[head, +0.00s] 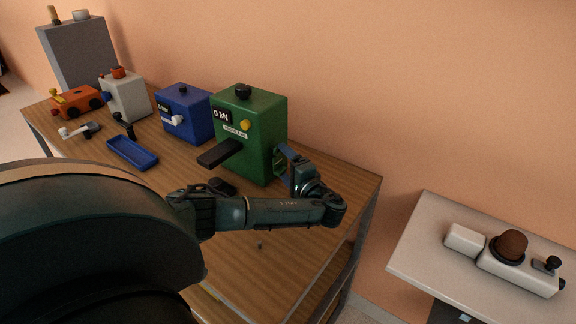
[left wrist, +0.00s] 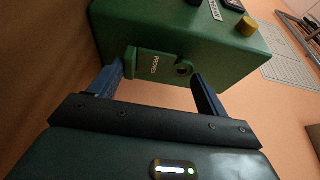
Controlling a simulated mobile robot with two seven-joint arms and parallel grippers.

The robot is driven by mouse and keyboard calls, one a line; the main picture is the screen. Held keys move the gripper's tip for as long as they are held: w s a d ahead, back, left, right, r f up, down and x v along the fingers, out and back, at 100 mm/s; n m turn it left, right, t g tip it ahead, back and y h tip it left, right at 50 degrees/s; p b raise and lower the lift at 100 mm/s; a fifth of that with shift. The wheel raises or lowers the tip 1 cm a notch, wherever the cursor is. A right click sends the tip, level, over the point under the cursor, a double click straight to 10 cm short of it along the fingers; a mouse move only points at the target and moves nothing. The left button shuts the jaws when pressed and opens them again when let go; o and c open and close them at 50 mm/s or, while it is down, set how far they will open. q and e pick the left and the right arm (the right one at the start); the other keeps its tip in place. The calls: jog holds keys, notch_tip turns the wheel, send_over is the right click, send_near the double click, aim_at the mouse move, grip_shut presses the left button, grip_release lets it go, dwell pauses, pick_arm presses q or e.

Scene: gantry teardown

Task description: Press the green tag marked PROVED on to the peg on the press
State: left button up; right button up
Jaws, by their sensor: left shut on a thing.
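The green press (head: 250,135) stands at the right end of the bench, with a "0 kN" display and a yellow knob. My left gripper (head: 282,161) is at its right side, blue fingers turned to that wall. In the left wrist view, my left gripper (left wrist: 160,73) is shut on the green tag marked PROVED (left wrist: 155,65), one finger at each end. The tag is up against or very near the press wall (left wrist: 170,30). A dark round spot shows near the tag's right end; I cannot tell whether the peg is in it. My right gripper is not in view.
A blue box (head: 186,115), a white box (head: 125,97), an orange device (head: 76,102) and a blue tray (head: 132,152) share the wooden bench (head: 300,255). A grey side table (head: 425,235) with a white device stands at right, across a gap.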

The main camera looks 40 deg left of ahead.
pick_arm(q)
jog(key=shift+a, duration=0.2)
jog(key=shift+a, duration=0.4)
jog(key=o, duration=1.1)
jog(key=shift+a, duration=0.1)
jog(key=b+v, duration=0.1)
jog(key=v, duration=1.2)
jog(key=shift+w+d+p, duration=0.15)
jog(key=shift+d+p, duration=0.3)
jog(key=shift+d, duration=1.65)
